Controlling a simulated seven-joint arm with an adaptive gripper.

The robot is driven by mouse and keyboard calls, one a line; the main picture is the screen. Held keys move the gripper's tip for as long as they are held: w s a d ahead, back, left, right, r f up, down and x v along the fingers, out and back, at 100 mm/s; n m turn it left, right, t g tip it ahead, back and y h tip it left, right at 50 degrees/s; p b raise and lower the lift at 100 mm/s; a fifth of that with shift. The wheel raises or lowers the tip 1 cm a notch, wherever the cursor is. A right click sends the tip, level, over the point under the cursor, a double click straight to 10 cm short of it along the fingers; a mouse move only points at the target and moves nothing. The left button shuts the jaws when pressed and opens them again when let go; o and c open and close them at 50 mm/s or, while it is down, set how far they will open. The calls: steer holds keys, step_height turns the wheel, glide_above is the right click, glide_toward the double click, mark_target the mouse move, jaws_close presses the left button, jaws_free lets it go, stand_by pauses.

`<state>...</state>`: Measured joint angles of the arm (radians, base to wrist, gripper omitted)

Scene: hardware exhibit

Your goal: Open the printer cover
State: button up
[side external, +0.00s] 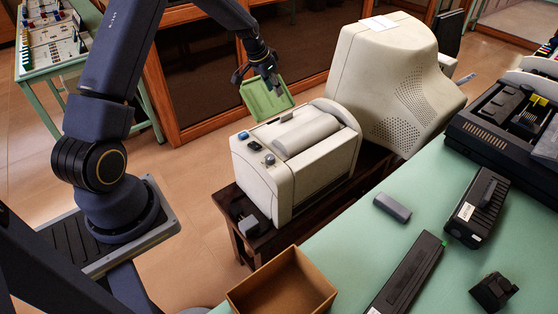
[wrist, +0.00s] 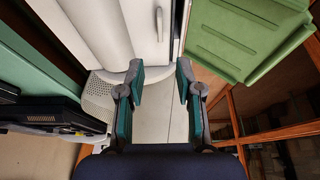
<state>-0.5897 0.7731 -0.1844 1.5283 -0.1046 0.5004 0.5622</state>
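The beige printer (side external: 318,168) stands on a dark wooden stand, with a grey rounded bar (side external: 306,134) along its top and small knobs at its left end. In the wrist view its pale body (wrist: 95,35) is at the upper left. A green ribbed panel (side external: 262,101) stands tilted up at the printer's far edge; it shows at the upper right of the wrist view (wrist: 240,32). I cannot tell how it joins the printer. My gripper (side external: 271,80) is above the panel's upper edge. In the wrist view my gripper (wrist: 160,72) has its fingers apart, with nothing between them.
A large beige monitor (side external: 390,80) stands right behind the printer. A green table (side external: 345,245) in front holds black cartridges, a grey block (side external: 392,207) and an open cardboard box (side external: 282,287). A wood-framed glass case (side external: 205,90) is behind my gripper.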

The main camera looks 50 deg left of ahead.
mark_target(286, 114)
steer(key=x, duration=1.3)
steer(key=shift+f, duration=0.2)
jaws_close()
